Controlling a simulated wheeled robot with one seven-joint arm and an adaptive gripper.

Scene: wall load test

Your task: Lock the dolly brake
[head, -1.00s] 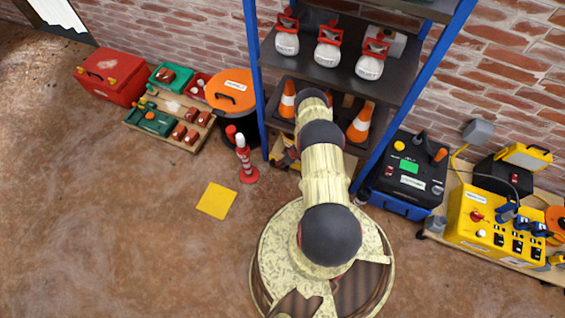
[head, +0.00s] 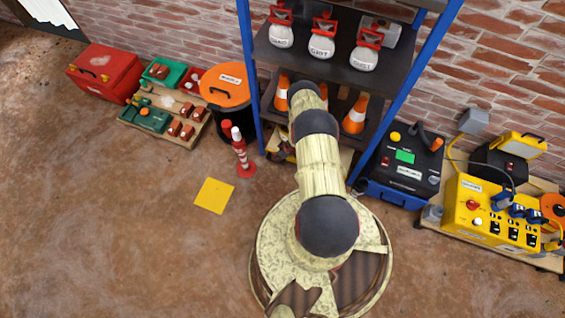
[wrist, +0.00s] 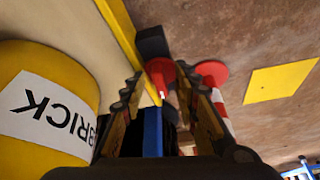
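In the wrist view, a low pale platform with a yellow edge (wrist: 118,28), likely the dolly, carries a yellow drum (wrist: 45,105) with a white label reading "BRICK". A dark block (wrist: 152,42) is at the platform's edge. A red piece (wrist: 161,70), possibly the brake, is just beyond and between my fingertips. I cannot tell whether they touch it. My gripper (wrist: 160,78) is open, fingers spread either side of a blue post (wrist: 153,130) seen behind. In the head view my arm reaches down toward the shelf's bottom bay, and its end is hidden.
A blue-framed shelf (head: 247,75) holds several jars and orange cones. A red-white bollard (head: 240,155) stands left of my arm; its red base (wrist: 212,73) also shows in the wrist view. A black-blue box (head: 405,170) stands right.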

